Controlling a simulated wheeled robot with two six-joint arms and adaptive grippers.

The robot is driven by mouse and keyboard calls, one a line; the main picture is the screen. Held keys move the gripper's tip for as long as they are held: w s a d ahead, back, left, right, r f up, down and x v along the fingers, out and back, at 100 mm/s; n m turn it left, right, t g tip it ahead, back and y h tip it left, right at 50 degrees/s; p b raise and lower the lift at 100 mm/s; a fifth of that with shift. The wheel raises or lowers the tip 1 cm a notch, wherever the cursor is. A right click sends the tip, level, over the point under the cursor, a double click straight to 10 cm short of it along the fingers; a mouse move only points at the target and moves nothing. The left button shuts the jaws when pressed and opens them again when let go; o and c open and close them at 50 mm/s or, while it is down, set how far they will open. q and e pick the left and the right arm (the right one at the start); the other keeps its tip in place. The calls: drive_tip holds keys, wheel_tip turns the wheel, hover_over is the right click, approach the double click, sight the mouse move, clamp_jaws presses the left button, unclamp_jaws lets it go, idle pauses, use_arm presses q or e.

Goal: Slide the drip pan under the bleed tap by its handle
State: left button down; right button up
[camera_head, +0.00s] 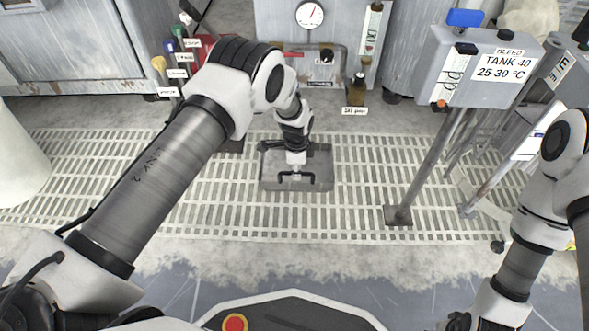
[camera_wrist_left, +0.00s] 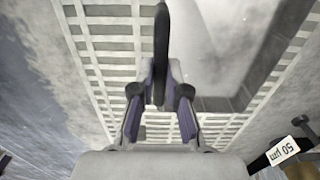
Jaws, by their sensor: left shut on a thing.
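The drip pan (camera_head: 298,197) is a shallow grey tray on the slatted floor grating in the middle of the head view. Its dark handle (camera_head: 312,180) is on the near side. My left gripper (camera_head: 296,172) is over that side, shut on the handle. In the left wrist view the black handle (camera_wrist_left: 161,50) runs up between the two fingers, and the pan (camera_wrist_left: 225,45) lies beyond it. My right gripper (camera_head: 460,321) is partly cut off at the bottom edge.
The tank's slanted post (camera_head: 432,165) and foot plate (camera_head: 398,216) stand to the right of the pan. A brown bottle (camera_head: 357,91) and cabinets stand behind. Coloured-knob labelled rods (camera_head: 170,70) are at back left. Grating between pan and post is clear.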

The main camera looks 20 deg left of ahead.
use_arm(q)
drive_tip(key=shift+w+a+f+b, duration=0.1)
drive_tip(key=shift+w+a+b, duration=0.15)
drive_tip(key=shift+w+b, duration=0.4)
drive_tip(key=shift+w+a+r+b, duration=0.1)
drive_tip(key=shift+w+a+b, duration=0.1)
drive_tip(key=shift+w+b, duration=0.45)
drive_tip(key=shift+w+a+f+b, duration=0.1)
drive_tip(key=shift+w+a+b, duration=0.25)
drive_tip(key=shift+w, duration=0.45)
use_arm(e)
drive_tip(key=shift+f, duration=1.95)
use_arm(q)
drive_tip(key=shift+w, duration=0.15)
drive_tip(key=shift+w+a, duration=0.25)
drive_tip(key=shift+w, duration=0.5)
drive_tip(key=shift+w+a, duration=0.2)
drive_tip(key=shift+w, duration=0.55)
drive_tip(key=shift+w+a, duration=0.25)
drive_tip(key=shift+w, duration=0.5)
drive_tip(key=c, duration=1.1)
unclamp_jaws()
